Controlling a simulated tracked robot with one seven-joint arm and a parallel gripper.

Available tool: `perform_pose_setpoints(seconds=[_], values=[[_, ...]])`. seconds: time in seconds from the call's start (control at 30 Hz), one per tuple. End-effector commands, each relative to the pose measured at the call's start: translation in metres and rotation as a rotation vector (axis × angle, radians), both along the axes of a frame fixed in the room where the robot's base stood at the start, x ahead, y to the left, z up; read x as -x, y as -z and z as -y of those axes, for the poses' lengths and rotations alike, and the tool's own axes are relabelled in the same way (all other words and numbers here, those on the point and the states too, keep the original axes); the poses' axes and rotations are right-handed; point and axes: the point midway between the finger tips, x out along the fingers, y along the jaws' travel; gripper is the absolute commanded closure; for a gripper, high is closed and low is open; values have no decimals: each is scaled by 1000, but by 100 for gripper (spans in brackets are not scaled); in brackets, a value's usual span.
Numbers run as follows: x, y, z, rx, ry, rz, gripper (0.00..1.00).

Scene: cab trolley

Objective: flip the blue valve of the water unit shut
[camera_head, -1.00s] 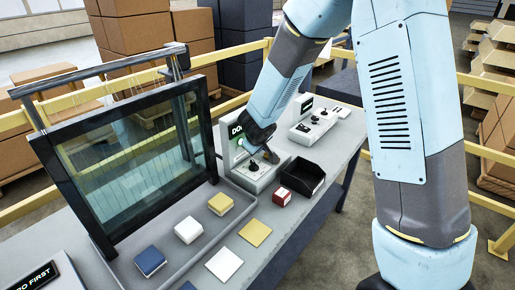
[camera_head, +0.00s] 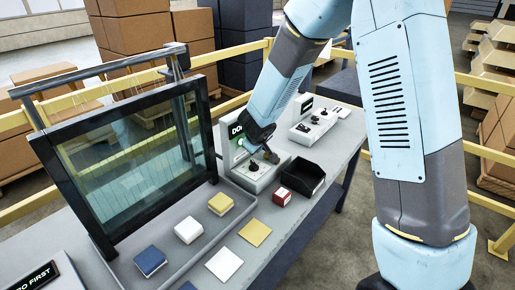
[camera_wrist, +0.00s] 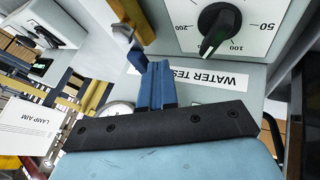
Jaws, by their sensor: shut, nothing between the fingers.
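The water unit (camera_wrist: 258,75) shows in the wrist view as a grey box with a "WATER TEST" label and a white dial plate with a black knob (camera_wrist: 218,30). My gripper (camera_wrist: 158,66) is shut and empty, its two narrow blue fingers side by side close to the box's label edge. A small blue piece (camera_wrist: 137,58) beside the fingertips may be the blue valve; whether they touch is unclear. In the head view my gripper (camera_head: 268,157) is low over a grey unit (camera_head: 255,177) on the bench. The valve cannot be made out there.
A black open bin (camera_head: 303,181) and a small red box (camera_head: 282,197) stand right of the near unit. Another unit (camera_head: 313,127) sits behind. A dark-framed glass pane (camera_head: 130,150) stands to the left, with several coloured blocks in front.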

Motion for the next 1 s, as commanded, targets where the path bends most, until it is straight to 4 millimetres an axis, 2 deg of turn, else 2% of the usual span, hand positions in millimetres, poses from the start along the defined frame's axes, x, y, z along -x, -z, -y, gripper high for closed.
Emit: perform_pose_setpoints(seconds=[1.0], values=[[-22,0,5,-1,1,0,100]])
